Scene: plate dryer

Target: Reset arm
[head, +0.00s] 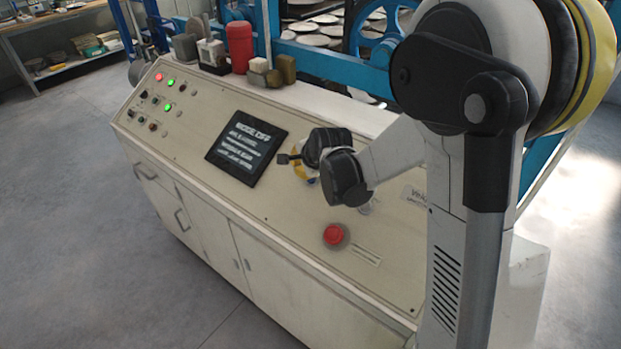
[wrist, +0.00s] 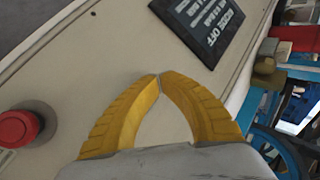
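My gripper shows in the wrist view (wrist: 160,80) with two yellow fingers whose tips meet, with nothing between them. In the head view my arm reaches over the sloped control panel (head: 290,215) and the fingers are mostly hidden behind the dark wrist parts, with a bit of yellow (head: 300,168) showing. The gripper is above the panel, right of the black screen (head: 246,147). The screen also shows at the top of the wrist view (wrist: 205,22). I cannot tell whether the fingers touch the panel.
A red push button (head: 333,235) sits on the panel near my gripper. Lit red and green lights (head: 169,83) are at its far left. A red canister (head: 239,46) and small blocks (head: 259,66) stand on the back ledge. Grey floor (head: 70,190) left of the console is clear.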

